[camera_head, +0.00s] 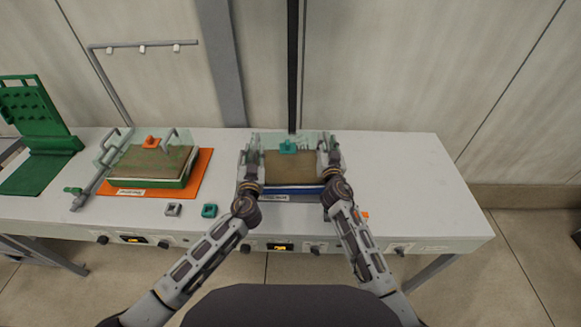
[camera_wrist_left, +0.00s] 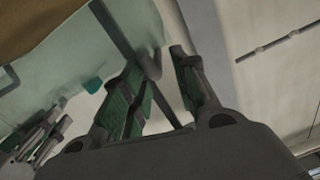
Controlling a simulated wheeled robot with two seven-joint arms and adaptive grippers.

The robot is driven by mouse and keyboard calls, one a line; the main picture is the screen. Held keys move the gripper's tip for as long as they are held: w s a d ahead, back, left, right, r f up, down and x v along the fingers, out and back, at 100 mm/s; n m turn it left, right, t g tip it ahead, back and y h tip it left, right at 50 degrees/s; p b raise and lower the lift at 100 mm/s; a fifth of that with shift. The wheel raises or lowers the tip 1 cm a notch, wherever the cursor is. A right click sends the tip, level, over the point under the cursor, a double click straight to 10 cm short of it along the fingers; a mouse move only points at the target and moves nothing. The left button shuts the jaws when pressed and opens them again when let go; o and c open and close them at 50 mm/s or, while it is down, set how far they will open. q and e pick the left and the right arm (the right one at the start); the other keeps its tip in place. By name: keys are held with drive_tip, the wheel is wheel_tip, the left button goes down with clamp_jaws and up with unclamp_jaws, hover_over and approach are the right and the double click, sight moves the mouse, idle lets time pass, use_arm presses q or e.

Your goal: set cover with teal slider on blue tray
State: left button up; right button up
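The clear cover (camera_head: 268,139) with its teal slider (camera_head: 288,146) is at the blue tray (camera_head: 295,189), which holds a brown slab. I cannot tell whether the cover rests on the tray or hangs just above it. My left gripper (camera_head: 250,152) is at the cover's left side.
An orange tray (camera_head: 205,166) with a covered slab and orange slider (camera_head: 151,142) stands to the left. A green rack (camera_head: 35,110) is at the far left. Grey (camera_head: 173,209) and teal (camera_head: 209,211) small parts lie near the front edge. The right bench is clear.

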use_arm(q)
drive_tip(key=shift+s, duration=1.15)
use_arm(e)
drive_tip(key=shift+s, duration=0.1)
drive_tip(key=s, duration=1.1)
drive_tip(key=shift+s+d, duration=0.2)
drive_tip(key=shift+s, duration=0.15)
use_arm(q)
drive_tip(key=shift+s, duration=0.2)
use_arm(e)
drive_tip(key=shift+s, duration=0.2)
idle(0.5)
